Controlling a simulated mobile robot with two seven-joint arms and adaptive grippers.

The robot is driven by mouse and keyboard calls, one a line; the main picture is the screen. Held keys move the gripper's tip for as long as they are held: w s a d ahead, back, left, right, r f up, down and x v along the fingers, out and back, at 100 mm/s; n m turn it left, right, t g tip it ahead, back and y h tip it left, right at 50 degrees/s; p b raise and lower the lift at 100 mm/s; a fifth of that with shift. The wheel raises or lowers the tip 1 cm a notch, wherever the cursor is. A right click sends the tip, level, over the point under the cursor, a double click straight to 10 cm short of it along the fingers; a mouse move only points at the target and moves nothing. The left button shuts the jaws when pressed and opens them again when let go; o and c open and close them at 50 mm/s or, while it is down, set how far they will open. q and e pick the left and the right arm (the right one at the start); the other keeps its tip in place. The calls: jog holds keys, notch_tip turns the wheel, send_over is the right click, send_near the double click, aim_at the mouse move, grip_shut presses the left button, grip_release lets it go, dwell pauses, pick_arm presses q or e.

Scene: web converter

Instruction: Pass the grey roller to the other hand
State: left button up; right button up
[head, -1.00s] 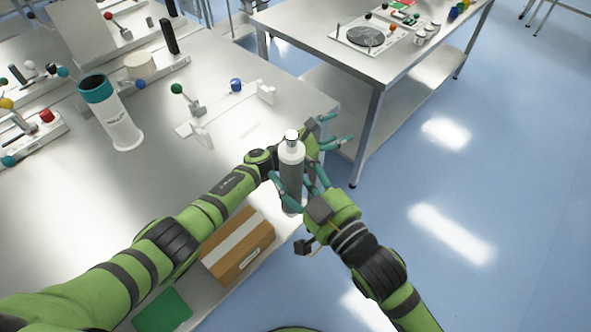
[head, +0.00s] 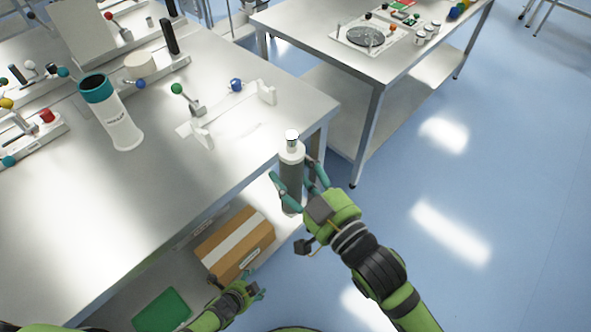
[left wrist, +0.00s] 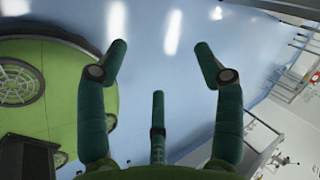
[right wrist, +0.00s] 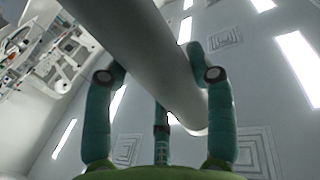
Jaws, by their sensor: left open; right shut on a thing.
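The grey roller (head: 291,180) stands roughly upright in the head view, just off the front edge of the near table, with a white upper end and a light cap. My right gripper (head: 298,187) is shut on it from the lower right. The roller (right wrist: 160,60) also crosses the right wrist view between the teal fingers. My left gripper (head: 254,289) is low at the bottom of the head view, well apart from the roller. In the left wrist view its fingers (left wrist: 160,70) are spread and empty.
The near table (head: 60,220) carries a white stand (head: 200,130) and a white cylinder with a teal rim (head: 118,122). A cardboard box (head: 236,247) and a green item (head: 162,310) lie on a lower shelf. Another table (head: 330,75) stands behind. Blue floor on the right is clear.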

pick_arm(q)
jog(key=s+a+f+n+g, duration=0.2)
jog(key=s+n, duration=0.3)
jog(key=s, duration=0.3)
jog(key=s+a+f+n+g+y, duration=0.1)
jog(key=s+a+f+n, duration=0.1)
jog(key=s+n, duration=0.3)
jog(key=s+a+f+n+g+y, duration=0.1)
jog(key=s+n, duration=0.4)
jog(key=s, duration=0.7)
jog(key=shift+s+a+f+g, duration=0.35)
jog(key=shift+a+f+g, duration=0.15)
jog(key=shift+g, duration=0.3)
